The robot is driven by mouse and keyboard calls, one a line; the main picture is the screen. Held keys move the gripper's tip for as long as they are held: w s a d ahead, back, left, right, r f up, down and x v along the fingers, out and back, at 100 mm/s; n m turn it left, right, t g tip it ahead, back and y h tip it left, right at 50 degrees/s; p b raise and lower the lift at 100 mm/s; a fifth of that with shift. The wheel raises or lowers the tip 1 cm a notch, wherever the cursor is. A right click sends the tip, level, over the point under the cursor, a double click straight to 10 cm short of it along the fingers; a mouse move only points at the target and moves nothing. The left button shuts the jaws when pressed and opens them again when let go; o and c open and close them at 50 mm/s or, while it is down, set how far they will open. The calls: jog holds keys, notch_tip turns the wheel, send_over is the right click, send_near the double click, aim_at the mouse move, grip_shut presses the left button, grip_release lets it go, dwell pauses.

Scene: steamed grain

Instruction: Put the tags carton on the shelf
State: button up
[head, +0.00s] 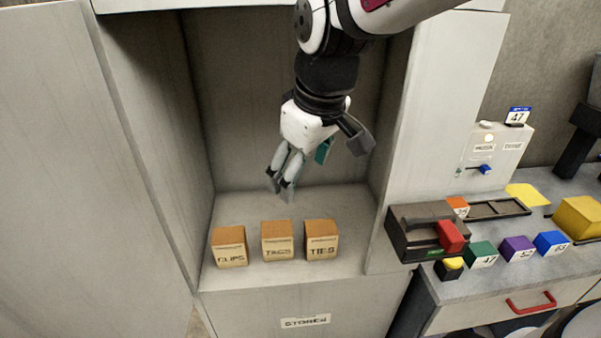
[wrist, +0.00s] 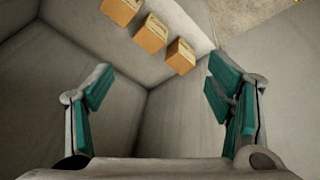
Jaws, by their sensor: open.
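The tags carton (head: 277,241) is a small brown box, upright on the shelf (head: 345,262) of the grey cabinet, in the middle of a row of three. The clips carton (head: 229,247) stands to its left and the ties carton (head: 321,240) to its right, with small gaps between them. In the wrist view the middle carton (wrist: 151,34) is near the top edge, beyond my fingertips. My gripper (head: 281,188) is open and empty, above and behind the row inside the cabinet bay. It also shows in the wrist view (wrist: 160,85) with its fingers wide apart.
Cabinet side walls stand left and right of the bay. A drawer front labelled STORES (head: 305,321) is below. At right, a counter holds a dark device with a red block (head: 450,236), and green (head: 480,254), purple (head: 516,248) and blue (head: 551,243) blocks.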

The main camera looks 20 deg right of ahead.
jog(key=s+r+m+t, duration=0.2)
jog(key=s+m, duration=0.3)
jog(key=s, duration=0.6)
jog(key=shift+s+r, duration=0.2)
jog(key=shift+s, duration=0.15)
